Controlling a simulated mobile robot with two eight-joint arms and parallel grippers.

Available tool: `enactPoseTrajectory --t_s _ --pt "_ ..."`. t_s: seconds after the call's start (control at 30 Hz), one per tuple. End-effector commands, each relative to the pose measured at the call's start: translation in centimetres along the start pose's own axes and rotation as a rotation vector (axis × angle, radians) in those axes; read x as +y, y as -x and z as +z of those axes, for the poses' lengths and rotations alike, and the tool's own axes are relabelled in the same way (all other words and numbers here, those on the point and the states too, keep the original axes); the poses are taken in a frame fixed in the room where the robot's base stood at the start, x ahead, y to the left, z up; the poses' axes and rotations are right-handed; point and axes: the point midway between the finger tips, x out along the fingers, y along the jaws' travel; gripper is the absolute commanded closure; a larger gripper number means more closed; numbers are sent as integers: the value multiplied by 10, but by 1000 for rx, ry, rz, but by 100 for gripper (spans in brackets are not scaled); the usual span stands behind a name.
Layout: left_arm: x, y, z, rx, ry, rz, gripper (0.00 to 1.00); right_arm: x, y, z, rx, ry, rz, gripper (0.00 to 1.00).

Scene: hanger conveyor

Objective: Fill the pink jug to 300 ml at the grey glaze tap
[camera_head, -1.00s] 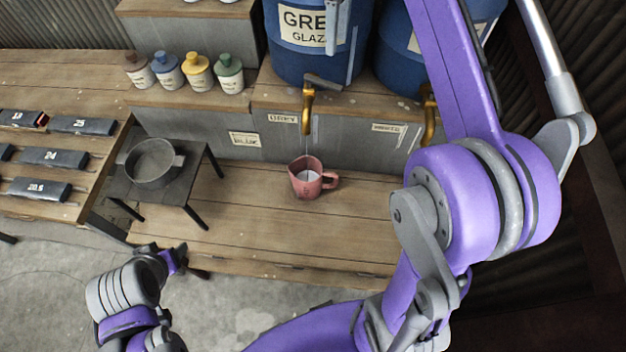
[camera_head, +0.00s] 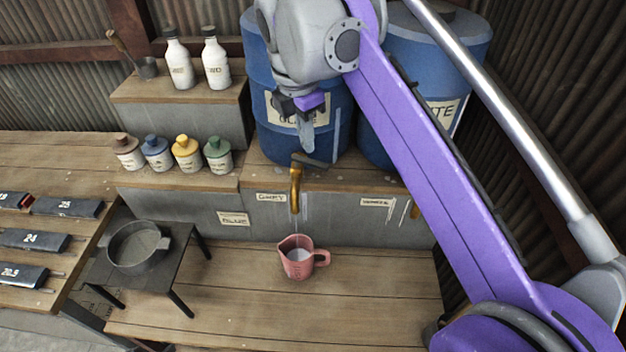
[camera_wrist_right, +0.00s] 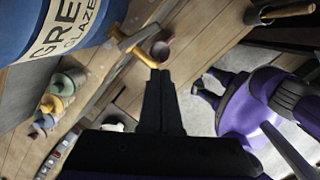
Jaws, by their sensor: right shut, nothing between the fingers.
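The pink jug (camera_head: 297,262) stands upright on the lower wooden bench, beneath the brass grey glaze tap (camera_head: 295,188). Pale liquid shows inside; its level against the marks is too small to read. The tap's dark handle (camera_head: 312,161) points right. I cannot tell whether a thin stream is falling. My right gripper (camera_head: 308,130) is shut and empty, above the tap in front of the blue barrel. In the right wrist view, its fingers (camera_wrist_right: 160,85) point toward the tap and jug (camera_wrist_right: 160,50). My left gripper (camera_wrist_right: 212,86) appears open and empty there, away from the jug.
The blue grey-glaze barrel (camera_head: 262,95) stands behind the tap, with another blue barrel (camera_head: 440,60) to its right. A sieve (camera_head: 138,246) rests on a small dark stand at the left. Several small bottles (camera_head: 187,154) line the ledge. Bench right of the jug is clear.

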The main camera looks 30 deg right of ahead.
Motion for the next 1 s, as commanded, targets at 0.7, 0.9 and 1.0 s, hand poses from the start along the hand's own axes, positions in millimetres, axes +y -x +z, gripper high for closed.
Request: enactPoseTrajectory --t_s 0.7,0.9,1.0 --pt "0 -13 16 -15 0 0 41 -16 -61 -21 -80 574 45 100" --pt "0 -15 18 -17 0 0 41 -13 -102 -19 -80 573 46 100" --pt "0 -11 14 -13 0 0 41 -3 -102 -3 -82 570 46 100"
